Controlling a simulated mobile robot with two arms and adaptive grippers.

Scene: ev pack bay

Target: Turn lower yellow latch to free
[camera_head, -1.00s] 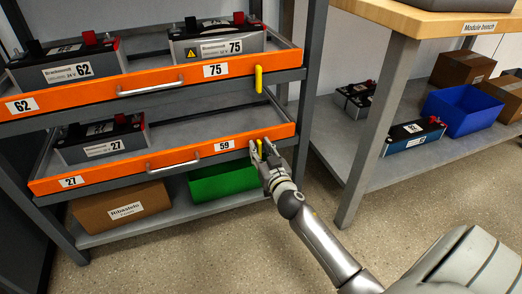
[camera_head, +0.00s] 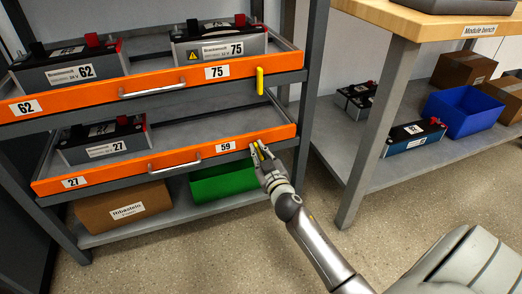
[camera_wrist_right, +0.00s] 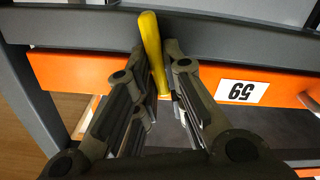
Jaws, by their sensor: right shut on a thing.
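The lower yellow latch (camera_head: 257,149) is at the right end of the lower orange drawer front, beside the 59 label. In the right wrist view the yellow latch (camera_wrist_right: 151,40) stands out between the fingers, slightly tilted. My right gripper (camera_head: 262,154) is shut on it; in its wrist view the right gripper (camera_wrist_right: 157,64) has a finger on each side of the latch. The fingers partly hide the latch in the head view. The lower drawer (camera_head: 108,175) is orange-fronted with a handle. My left gripper is not in view.
An upper yellow latch (camera_head: 259,80) hangs upright on the upper drawer (camera_head: 180,83). A green bin (camera_head: 222,184) and a cardboard box (camera_head: 122,207) sit below. A bench leg (camera_head: 376,125) stands to the right. The floor between is clear.

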